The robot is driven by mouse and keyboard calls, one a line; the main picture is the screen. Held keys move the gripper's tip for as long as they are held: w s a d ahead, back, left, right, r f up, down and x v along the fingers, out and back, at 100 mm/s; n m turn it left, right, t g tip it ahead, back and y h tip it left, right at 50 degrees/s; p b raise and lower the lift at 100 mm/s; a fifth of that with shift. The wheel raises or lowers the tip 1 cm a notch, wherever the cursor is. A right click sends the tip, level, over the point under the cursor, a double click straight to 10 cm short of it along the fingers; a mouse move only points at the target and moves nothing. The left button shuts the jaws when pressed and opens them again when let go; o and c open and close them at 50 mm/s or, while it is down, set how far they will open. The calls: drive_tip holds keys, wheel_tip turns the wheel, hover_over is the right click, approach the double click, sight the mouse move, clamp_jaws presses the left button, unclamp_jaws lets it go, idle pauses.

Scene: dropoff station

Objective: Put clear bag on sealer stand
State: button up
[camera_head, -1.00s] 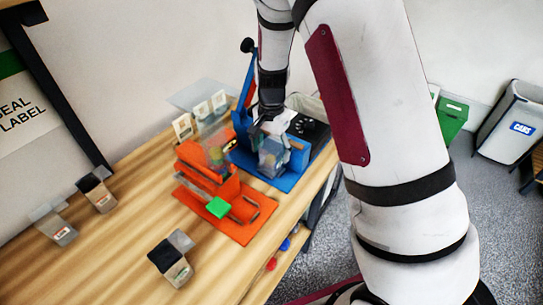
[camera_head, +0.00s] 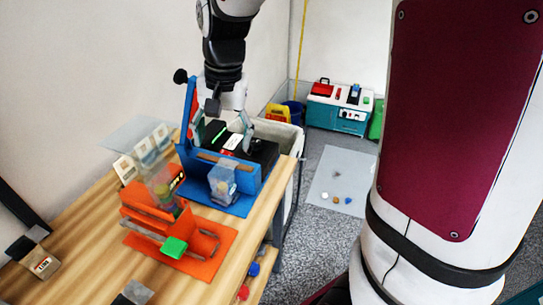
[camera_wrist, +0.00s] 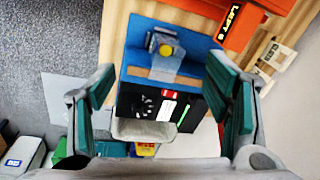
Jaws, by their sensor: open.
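The clear bag (camera_head: 222,183) stands on the blue sealer stand (camera_head: 236,206), against the front of its blue bar. In the wrist view the bag (camera_wrist: 166,66) has a yellow item inside, and its clear top leans over the bar of the stand (camera_wrist: 200,42). My gripper (camera_head: 226,125) is open and empty above the back of the stand, apart from the bag. In the wrist view its green-padded fingers (camera_wrist: 160,92) are spread wide, with the black sealer part between and below them.
A small box (camera_head: 40,264) sits at the table's left. A grey bin (camera_head: 283,140) stands past the table's right edge, with open floor beyond.

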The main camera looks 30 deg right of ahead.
drive_tip(key=s+r+n+t, duration=0.1)
drive_tip(key=s+r+n, duration=0.2)
drive_tip(key=s, duration=0.6)
drive_tip(key=s+r+n+t, duration=0.2)
drive_tip(key=s+r+n, duration=0.2)
drive_tip(key=s, duration=0.6)
drive_tip(key=shift+s+d+r+n+t+h, duration=0.2)
drive_tip(key=shift+d+n+t+h, duration=0.1)
drive_tip(key=shift+h, duration=0.1)
